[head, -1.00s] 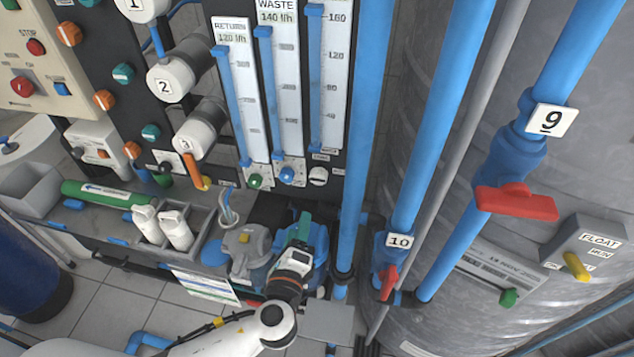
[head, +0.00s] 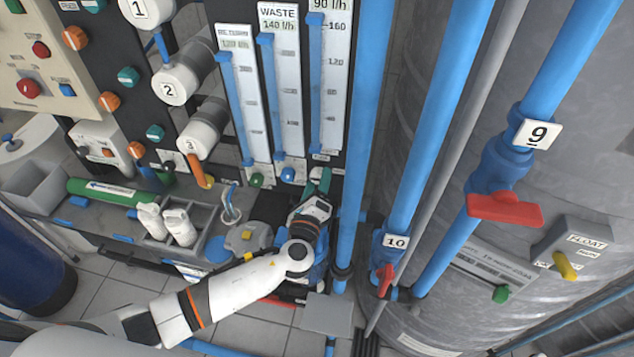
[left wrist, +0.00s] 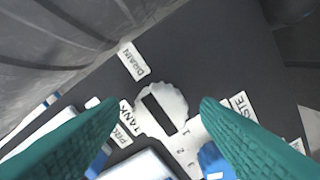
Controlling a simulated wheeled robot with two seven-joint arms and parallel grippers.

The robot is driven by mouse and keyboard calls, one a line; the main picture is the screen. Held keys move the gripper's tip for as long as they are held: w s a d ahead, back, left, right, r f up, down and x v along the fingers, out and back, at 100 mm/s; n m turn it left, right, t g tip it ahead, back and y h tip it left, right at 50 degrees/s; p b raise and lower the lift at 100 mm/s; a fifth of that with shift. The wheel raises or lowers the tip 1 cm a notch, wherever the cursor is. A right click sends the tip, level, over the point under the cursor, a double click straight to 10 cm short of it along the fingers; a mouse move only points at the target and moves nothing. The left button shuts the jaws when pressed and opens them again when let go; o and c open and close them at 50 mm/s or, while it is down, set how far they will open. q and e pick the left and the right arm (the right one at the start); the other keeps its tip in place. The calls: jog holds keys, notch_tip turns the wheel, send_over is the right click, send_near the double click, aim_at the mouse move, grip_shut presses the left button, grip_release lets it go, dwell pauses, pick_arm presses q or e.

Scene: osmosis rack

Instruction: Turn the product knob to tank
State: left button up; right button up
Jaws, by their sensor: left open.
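The product knob (left wrist: 160,109) is a pale round scalloped knob on a dark panel in the left wrist view. Its dark bar runs from upper left to lower right. A DRAIN label (left wrist: 133,61) is above left of it, and a TANK label (left wrist: 124,109) is close at its left. My left gripper (left wrist: 157,112) is open, its teal fingers to either side of the knob in this view, with nothing between them; I cannot tell the remaining distance. In the head view my left gripper (head: 319,182) is at the foot of the flow meters and hides the knob.
A green knob (head: 256,181) and a blue knob (head: 288,174) are just left of the gripper. A thick blue pipe (head: 358,150) rises close at its right. A grey bin with white bottles (head: 180,227) is to the left.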

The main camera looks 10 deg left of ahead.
pick_arm(q)
jog(key=c, duration=1)
jog(key=n+b, duration=1.1)
jog(key=n, duration=0.2)
jog(key=shift+f, duration=0.1)
jog(key=n+b, duration=0.1)
jog(key=n, duration=0.1)
jog(key=shift+n, duration=0.3)
jog(key=shift+n+b, duration=0.3)
jog(key=shift+n, duration=0.8)
jog(key=shift+r, duration=0.2)
jog(key=o, duration=1)
